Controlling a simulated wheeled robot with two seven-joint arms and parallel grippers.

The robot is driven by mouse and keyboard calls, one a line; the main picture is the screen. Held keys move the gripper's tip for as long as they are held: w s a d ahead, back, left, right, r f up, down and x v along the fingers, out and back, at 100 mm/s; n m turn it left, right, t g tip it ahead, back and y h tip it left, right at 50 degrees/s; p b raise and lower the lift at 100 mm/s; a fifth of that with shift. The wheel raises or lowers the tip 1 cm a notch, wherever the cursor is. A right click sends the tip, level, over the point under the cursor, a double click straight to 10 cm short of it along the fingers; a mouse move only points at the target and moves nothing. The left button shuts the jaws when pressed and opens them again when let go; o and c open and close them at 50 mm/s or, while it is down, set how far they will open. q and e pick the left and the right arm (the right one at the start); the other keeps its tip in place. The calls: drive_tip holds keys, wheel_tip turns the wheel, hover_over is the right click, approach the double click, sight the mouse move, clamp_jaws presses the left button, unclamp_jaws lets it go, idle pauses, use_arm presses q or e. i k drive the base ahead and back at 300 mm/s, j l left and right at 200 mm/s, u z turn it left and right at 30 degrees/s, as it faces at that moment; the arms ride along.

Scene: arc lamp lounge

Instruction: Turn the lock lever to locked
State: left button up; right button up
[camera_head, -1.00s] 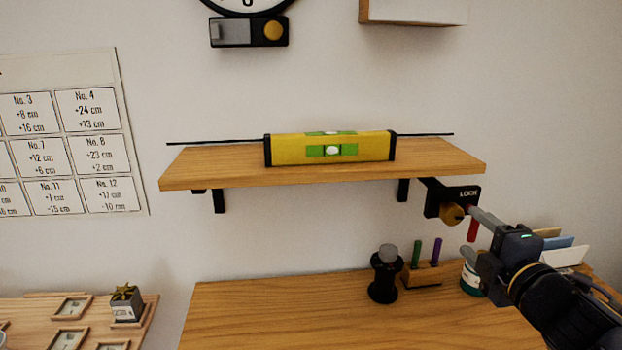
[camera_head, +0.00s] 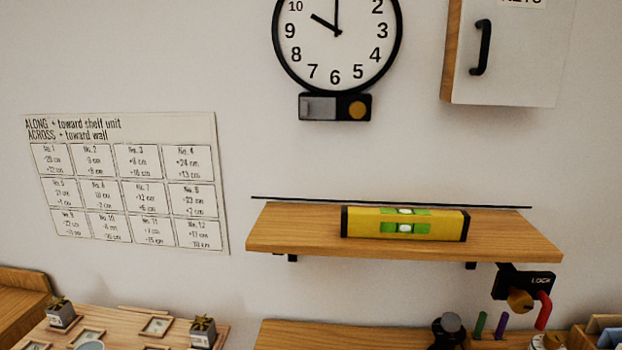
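The lock (camera_head: 523,284) is a black box marked LOCK under the right end of the wooden shelf. It has a round brass knob (camera_head: 520,301) on its front. The lever's red handle (camera_head: 543,312) is at the right of the knob and points downward, bending near its top. I cannot read from this view which setting the lever is in. Neither of my grippers is in view.
A yellow spirit level (camera_head: 404,224) lies on the shelf (camera_head: 290,233). A clock (camera_head: 337,45) and a white cabinet (camera_head: 510,55) hang above.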

sight(546, 310)
drive_tip(key=z, duration=1.5)
drive_tip(key=i+l+u, duration=0.2)
drive_tip(key=l+u, duration=0.25)
drive_tip(key=i+l+u, duration=0.15)
drive_tip(key=u, duration=0.3)
drive_tip(key=k+l, duration=0.05)
drive_tip(key=l, duration=0.05)
